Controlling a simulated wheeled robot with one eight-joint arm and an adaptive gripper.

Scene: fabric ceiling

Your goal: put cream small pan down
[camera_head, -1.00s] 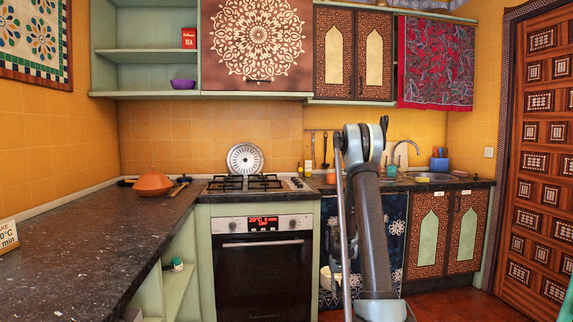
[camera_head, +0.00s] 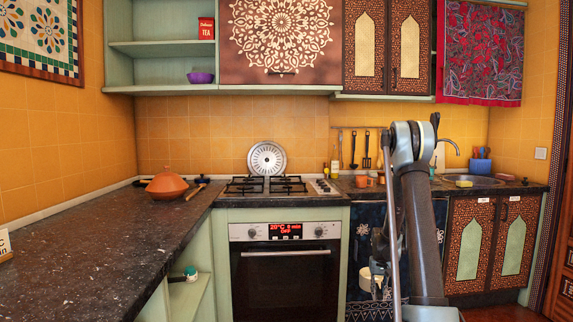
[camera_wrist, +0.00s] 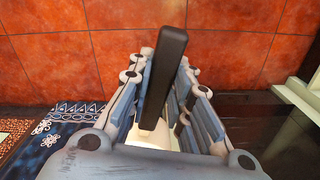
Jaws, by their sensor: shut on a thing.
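The cream small pan (camera_head: 372,279) hangs low in front of the cabinets, right of the oven, partly hidden by my arm. In the wrist view its dark handle (camera_wrist: 163,75) sticks up between the fingers, and part of its cream body (camera_wrist: 150,137) shows below. My gripper (camera_wrist: 158,85) is shut on the handle. In the head view my gripper (camera_head: 380,245) is above the pan and partly hidden by my arm links.
A dark countertop (camera_head: 90,250) runs along the left, mostly bare, with an orange tagine (camera_head: 166,185) at its far end. The stove (camera_head: 265,187) stands above the oven (camera_head: 286,280). An open shelf (camera_head: 185,295) holds a small jar. Red tiled floor (camera_wrist: 200,45) is clear.

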